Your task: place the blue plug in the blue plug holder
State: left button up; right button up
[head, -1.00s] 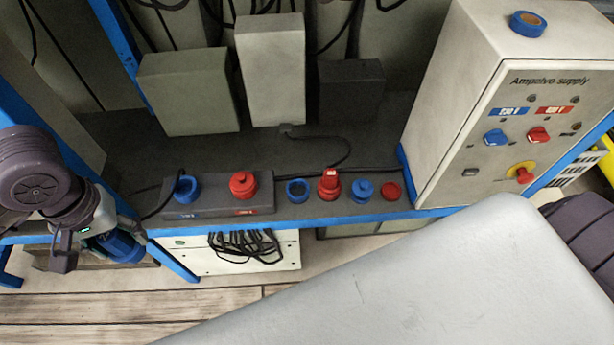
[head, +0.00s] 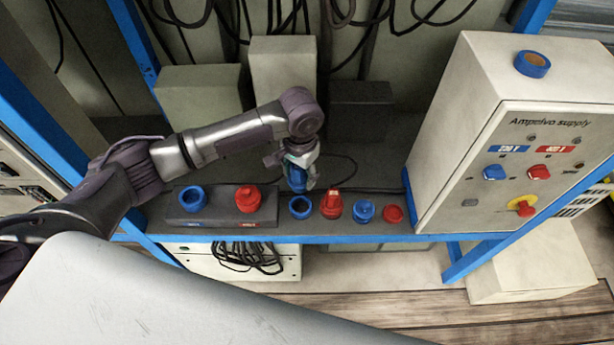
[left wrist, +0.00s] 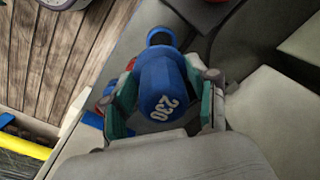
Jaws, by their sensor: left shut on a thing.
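The blue plug (head: 296,181), marked 230, is held by my left gripper (head: 299,163) above the shelf. In the left wrist view the plug (left wrist: 165,82) sits between the two greenish finger pads of the gripper (left wrist: 166,104). A blue ring with a dark opening, which looks like the blue plug holder (head: 301,207), stands on the shelf just in front of and below the plug. The holder (left wrist: 160,37) also shows beyond the plug in the left wrist view, partly hidden by it. Plug and holder look apart. My right gripper is not in view.
Right of the holder stand a red plug (head: 331,204), a blue piece (head: 364,212) and a red piece (head: 393,214). Left is a grey box (head: 219,214) with a blue socket (head: 192,197) and a red one (head: 248,198). The supply cabinet (head: 492,140) stands at the right.

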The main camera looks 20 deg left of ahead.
aim_at(300, 185)
pick_arm(q)
jog(key=shift+m, duration=0.9)
jog(key=f, duration=0.2)
jog(key=w+f, duration=0.1)
jog(key=f, duration=0.2)
jog(key=shift+a+f+p, duration=0.1)
jog(key=shift+f+p, duration=0.2)
jog(key=shift+p, duration=0.05)
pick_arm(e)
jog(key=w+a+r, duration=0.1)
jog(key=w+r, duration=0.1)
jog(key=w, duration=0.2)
pick_arm(q)
jog(key=shift+w+f, duration=0.1)
jog(key=shift+f, duration=0.15)
jog(key=shift+f+b, duration=0.35)
jog(key=shift+b, duration=0.2)
notch_tip(300, 185, down, 4)
jog(key=b, duration=0.4)
jog(key=shift+r+b, duration=0.15)
jog(key=shift+b, duration=0.25)
jog(key=shift+f, duration=0.4)
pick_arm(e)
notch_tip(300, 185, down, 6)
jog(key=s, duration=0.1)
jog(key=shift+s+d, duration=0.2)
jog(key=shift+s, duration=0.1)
